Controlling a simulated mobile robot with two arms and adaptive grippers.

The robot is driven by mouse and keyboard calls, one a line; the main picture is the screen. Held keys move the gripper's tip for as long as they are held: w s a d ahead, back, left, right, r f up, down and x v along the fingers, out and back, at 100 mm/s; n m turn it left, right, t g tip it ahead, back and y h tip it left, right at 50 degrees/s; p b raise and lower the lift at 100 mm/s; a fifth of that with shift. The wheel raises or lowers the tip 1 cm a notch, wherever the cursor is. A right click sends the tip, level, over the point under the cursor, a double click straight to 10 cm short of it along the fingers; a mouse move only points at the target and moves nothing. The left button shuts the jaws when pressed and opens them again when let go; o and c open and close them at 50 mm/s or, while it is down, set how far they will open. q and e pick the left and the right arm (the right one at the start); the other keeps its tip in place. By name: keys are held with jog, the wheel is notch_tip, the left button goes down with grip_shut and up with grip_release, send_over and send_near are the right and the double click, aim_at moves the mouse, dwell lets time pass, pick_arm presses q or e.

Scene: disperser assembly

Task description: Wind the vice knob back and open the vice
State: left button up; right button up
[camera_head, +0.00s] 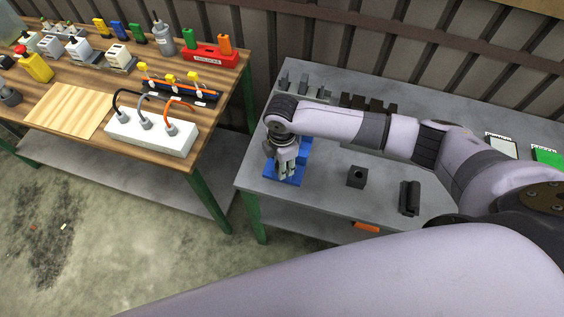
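The blue vice (299,176) sits near the left end of the grey workbench. The arm coming in from the right reaches across the bench, and my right gripper (285,172) points down at the vice. Its fingers overlap the vice in the picture, and I cannot tell whether they touch or grip anything. The vice knob and most of the jaws are hidden by the gripper and wrist, so the jaw opening cannot be made out. My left gripper is not in view.
A dark block (356,177) and a black grooved part (409,198) lie right of the vice on the grey workbench (325,205). Grey and black parts stand behind the arm. A wooden table (200,75) with a white cable box (150,136) stands left, across a gap.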

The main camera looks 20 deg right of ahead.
jog(key=o, duration=1.2)
jog(key=shift+c, duration=0.2)
notch_tip(320, 180, up, 12)
